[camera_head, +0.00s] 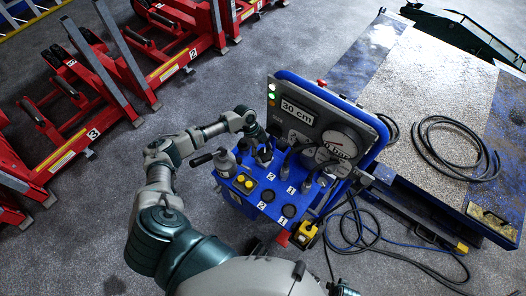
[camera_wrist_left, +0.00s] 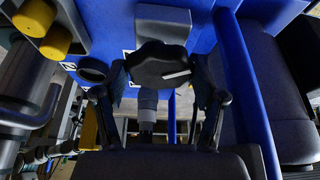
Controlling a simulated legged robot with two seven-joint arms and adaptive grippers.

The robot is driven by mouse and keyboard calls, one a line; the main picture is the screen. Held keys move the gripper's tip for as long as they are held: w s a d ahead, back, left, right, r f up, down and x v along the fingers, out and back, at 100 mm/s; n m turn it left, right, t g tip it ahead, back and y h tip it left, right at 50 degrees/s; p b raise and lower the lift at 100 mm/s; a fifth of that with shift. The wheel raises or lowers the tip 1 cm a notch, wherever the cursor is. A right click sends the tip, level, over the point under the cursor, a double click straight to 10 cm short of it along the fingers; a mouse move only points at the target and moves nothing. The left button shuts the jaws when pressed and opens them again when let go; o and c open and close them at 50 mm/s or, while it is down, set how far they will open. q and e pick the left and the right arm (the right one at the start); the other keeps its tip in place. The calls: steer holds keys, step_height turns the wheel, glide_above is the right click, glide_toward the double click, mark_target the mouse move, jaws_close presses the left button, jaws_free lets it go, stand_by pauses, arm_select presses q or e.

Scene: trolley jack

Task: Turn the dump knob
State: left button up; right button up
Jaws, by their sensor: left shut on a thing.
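The blue trolley jack (camera_head: 265,208) stands in the middle of the head view, with a grey display panel (camera_head: 320,124) and several levers and knobs on its top. My left arm reaches across to its left side, and my left gripper (camera_head: 263,150) is at the controls below the panel. In the left wrist view a black knob with a white mark (camera_wrist_left: 162,66) sits between the two fingers of my left gripper (camera_wrist_left: 160,80). The fingers are shut on it from both sides. In the head view the arm and gripper hide this knob. My right gripper is not in view.
Yellow buttons (camera_head: 243,181) and a lever with a black handle (camera_head: 205,158) are close to my left arm. Red stands (camera_head: 120,75) fill the left background. Black hose (camera_head: 432,152) lies coiled on the platform at right; cables lie on the floor.

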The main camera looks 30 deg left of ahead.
arm_select(q)
steer(key=shift+r, duration=0.1)
stand_by(0.5)
steer(key=o, duration=1)
steer(key=shift+o, duration=0.8)
